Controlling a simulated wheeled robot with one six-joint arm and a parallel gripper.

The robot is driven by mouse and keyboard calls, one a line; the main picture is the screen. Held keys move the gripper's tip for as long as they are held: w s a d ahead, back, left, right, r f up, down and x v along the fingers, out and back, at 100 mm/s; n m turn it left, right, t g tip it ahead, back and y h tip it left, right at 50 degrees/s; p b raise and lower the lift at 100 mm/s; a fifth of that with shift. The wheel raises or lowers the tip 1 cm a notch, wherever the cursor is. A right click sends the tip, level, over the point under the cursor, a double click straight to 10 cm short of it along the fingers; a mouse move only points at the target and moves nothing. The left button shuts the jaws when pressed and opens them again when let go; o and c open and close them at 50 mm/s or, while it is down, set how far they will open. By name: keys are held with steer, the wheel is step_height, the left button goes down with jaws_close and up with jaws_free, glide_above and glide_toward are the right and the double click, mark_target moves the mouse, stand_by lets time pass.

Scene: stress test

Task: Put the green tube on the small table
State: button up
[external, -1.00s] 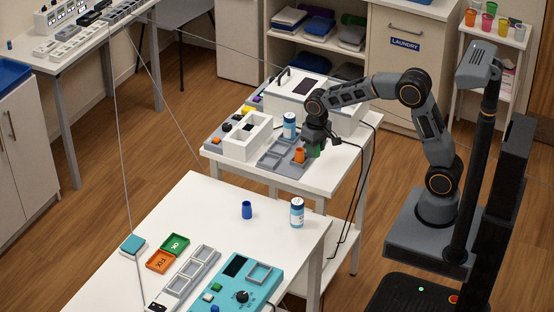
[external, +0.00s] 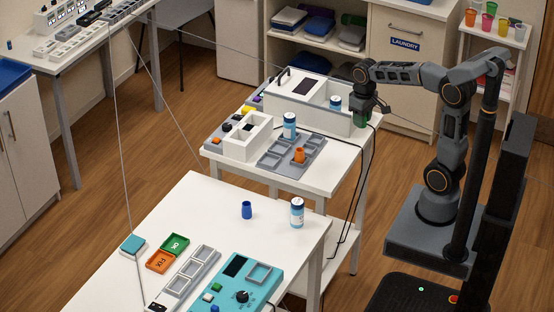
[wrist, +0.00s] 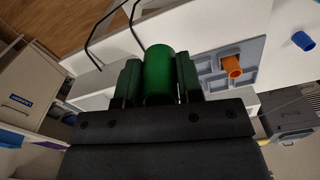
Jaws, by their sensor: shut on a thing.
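My gripper (external: 362,112) is shut on the green tube (wrist: 159,73), which stands between its two fingers in the wrist view. In the external view the gripper hangs at the right edge of the middle white table (external: 335,162), by the right end of a white box (external: 300,109). There the tube is mostly covered by the fingers, and I cannot tell its height above the table. A grey tray (external: 284,157) on this table holds an orange tube (external: 299,155); it also shows in the wrist view (wrist: 232,66). I cannot tell which table is the small one.
The front white table (external: 200,205) bears a blue tube (external: 246,210), a bottle (external: 297,212) and a teal device (external: 240,284). Black cables hang at the middle table's right side.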

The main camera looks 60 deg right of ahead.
steer(key=s+f+n, duration=0.1)
steer(key=s+n, duration=0.1)
steer(key=s, duration=0.1)
steer(key=p, duration=0.2)
glide_above(331, 148)
steer(key=f, duration=1)
steer(key=shift+s, duration=0.2)
steer(key=shift+w+d+f, duration=0.1)
steer(key=shift+w+f, duration=0.05)
steer(key=shift+f, duration=1.5)
